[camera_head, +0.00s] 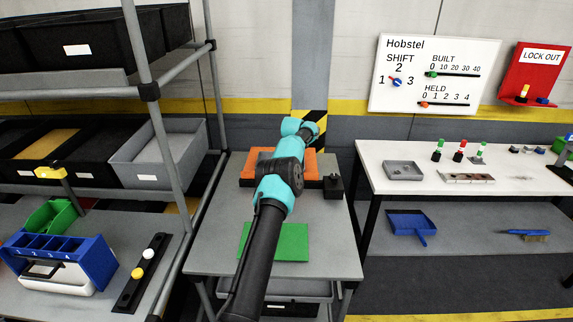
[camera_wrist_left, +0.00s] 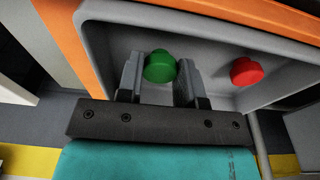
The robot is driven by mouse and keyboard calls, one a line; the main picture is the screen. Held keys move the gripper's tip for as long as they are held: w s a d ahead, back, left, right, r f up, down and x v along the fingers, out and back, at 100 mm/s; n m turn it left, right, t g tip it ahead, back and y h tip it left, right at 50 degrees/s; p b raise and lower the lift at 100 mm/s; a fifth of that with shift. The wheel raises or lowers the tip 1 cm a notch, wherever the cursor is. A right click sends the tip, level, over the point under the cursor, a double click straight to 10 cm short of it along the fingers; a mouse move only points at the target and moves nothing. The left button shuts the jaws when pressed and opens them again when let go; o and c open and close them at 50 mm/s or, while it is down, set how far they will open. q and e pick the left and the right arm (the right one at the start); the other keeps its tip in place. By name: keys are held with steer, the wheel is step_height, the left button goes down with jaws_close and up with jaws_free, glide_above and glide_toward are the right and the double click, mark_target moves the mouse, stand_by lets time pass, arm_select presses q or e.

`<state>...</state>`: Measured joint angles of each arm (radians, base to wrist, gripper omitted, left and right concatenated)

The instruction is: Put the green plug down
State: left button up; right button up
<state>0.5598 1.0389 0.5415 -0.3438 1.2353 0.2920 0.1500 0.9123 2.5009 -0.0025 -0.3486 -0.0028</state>
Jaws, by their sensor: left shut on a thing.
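The green plug (camera_wrist_left: 160,66) is between the two fingers of my left gripper (camera_wrist_left: 161,82) in the left wrist view, and the fingers are shut on it. It is over or inside a grey tray (camera_wrist_left: 105,12); I cannot tell whether it touches the tray floor. A red plug (camera_wrist_left: 246,71) is in the same tray, to the right of the green one and apart from it. In the head view my left arm reaches over the orange piece (camera_head: 316,165) on the small table, and the gripper and plug are hidden. My right gripper is not in view.
A black block (camera_head: 333,187) stands beside the orange piece. A green mat (camera_head: 292,243) lies nearer on the grey table (camera_head: 208,254). A shelf rack with a grey bin (camera_head: 160,157) is on the left. A white table (camera_head: 378,158) with small parts is on the right.

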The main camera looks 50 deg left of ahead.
arm_select(q)
steer(key=shift+f, duration=0.35)
steer(key=shift+f, duration=0.1)
steer(key=o, duration=0.9)
steer(key=r, duration=0.8)
steer(key=s+d+r, duration=0.1)
steer(key=r, duration=0.3)
steer(key=shift+s+d, duration=0.1)
